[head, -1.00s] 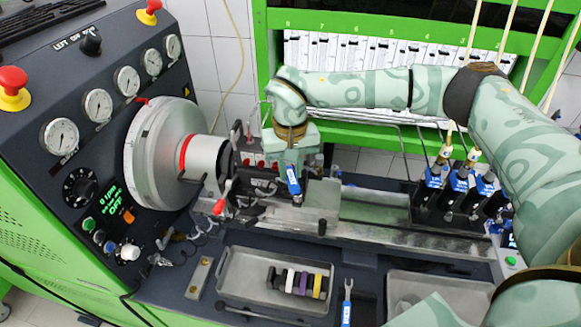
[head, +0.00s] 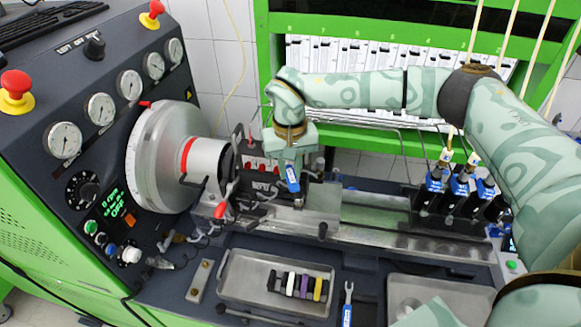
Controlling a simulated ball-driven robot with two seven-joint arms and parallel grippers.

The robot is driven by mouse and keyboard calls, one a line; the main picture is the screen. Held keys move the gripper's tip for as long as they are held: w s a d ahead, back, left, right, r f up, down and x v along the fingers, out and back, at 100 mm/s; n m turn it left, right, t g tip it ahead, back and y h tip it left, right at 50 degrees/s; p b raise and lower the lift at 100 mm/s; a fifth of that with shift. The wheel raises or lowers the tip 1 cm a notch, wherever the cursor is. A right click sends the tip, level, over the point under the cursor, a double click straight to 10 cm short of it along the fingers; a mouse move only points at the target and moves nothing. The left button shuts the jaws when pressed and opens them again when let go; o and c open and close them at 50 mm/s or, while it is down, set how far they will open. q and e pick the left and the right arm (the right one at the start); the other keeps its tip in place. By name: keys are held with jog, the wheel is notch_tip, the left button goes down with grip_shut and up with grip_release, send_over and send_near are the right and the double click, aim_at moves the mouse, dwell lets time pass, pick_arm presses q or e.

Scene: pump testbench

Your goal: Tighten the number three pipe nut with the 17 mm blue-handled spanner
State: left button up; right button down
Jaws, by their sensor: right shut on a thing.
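My right gripper (head: 290,158) reaches over the bench from the right, pointing down beside the pump. It is shut on a blue-handled spanner (head: 292,178); the blue handle shows below the fingers, and its size mark is unreadable. The spanner's jaw is not clearly visible. A block with red parts and pipe fittings (head: 258,166) is just left of the gripper. The gripper and arm partly cover this area, and I cannot tell which nut is number three or whether the spanner touches one. My left gripper is not in view.
A second blue-handled spanner (head: 348,305) lies at the front of the bench. A large chuck (head: 165,158) stands at left. Several blue-capped injectors (head: 460,185) stand at right. Thin pipes run behind.

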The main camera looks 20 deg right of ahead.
jog(key=shift+w, duration=0.25)
dwell(0.4)
jog(key=shift+w+d, duration=0.15)
jog(key=shift+w, duration=0.3)
jog(key=shift+w, duration=0.15)
jog(key=shift+w+d+p, duration=0.1)
jog(key=shift+w+p, duration=0.15)
jog(key=shift+p, duration=0.1)
dwell(0.6)
jog(key=shift+p, duration=0.3)
